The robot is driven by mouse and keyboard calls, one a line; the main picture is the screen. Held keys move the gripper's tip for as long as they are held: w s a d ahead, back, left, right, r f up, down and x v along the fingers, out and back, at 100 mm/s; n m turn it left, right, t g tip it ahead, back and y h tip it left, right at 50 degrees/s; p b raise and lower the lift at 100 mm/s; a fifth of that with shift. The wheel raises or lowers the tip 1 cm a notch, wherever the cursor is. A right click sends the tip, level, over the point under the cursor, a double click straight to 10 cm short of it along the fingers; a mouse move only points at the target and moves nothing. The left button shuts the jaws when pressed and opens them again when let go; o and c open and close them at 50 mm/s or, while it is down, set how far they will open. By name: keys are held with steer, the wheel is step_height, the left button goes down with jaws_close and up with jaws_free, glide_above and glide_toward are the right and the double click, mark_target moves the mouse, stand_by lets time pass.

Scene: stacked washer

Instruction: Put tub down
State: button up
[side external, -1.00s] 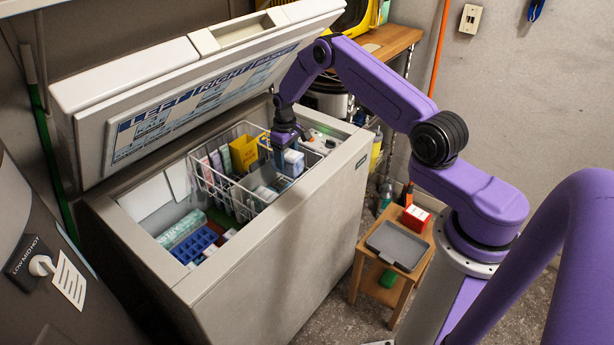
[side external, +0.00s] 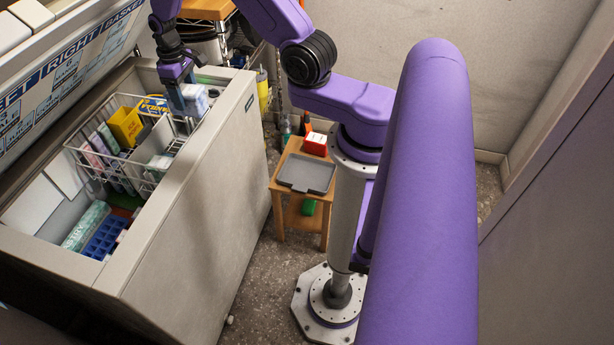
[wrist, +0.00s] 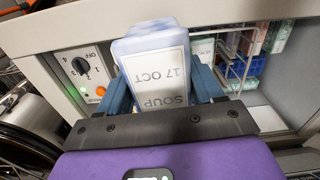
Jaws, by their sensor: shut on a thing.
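My gripper (side external: 178,88) is shut on a pale blue-white tub (side external: 196,99) at the right end of the open chest freezer. In the wrist view the tub (wrist: 158,70) sits between the blue fingers, its label reading "SOUP 17 OCT". It is over or beside the right end of the white wire basket (side external: 150,178); I cannot tell whether it touches the basket. The tub's underside is hidden.
The basket holds a yellow box (side external: 125,126) and several packets. A blue tray (side external: 103,238) lies lower in the freezer. A wooden stool (side external: 283,187) carries a grey tray (side external: 306,174) and a red box (side external: 315,144). The freezer's dial panel (wrist: 82,72) is left of the tub.

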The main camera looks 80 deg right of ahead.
steer(key=shift+s+d+r, duration=0.15)
steer(key=shift+s+r, duration=0.05)
steer(key=shift+s, duration=0.4)
steer(key=shift+s+d+r, duration=0.15)
steer(key=shift+s+r, duration=0.05)
steer(key=shift+s, duration=0.35)
steer(key=s+d+f, duration=0.5)
steer(key=s+d, duration=0.5)
steer(key=s, duration=0.2)
steer(key=s+d+f+n, duration=0.2)
steer(key=s+f+n, duration=0.8)
steer(key=f, duration=0.4)
steer(key=s+a+f+n, duration=0.3)
steer(key=s+f+n, duration=0.1)
steer(key=s, duration=0.2)
steer(key=s+a+f+n, duration=0.3)
steer(key=s+f, duration=0.2)
steer(key=s, duration=0.1)
glide_above(307, 176)
step_height(307, 176, down, 10)
steer(key=shift+f, duration=1.4)
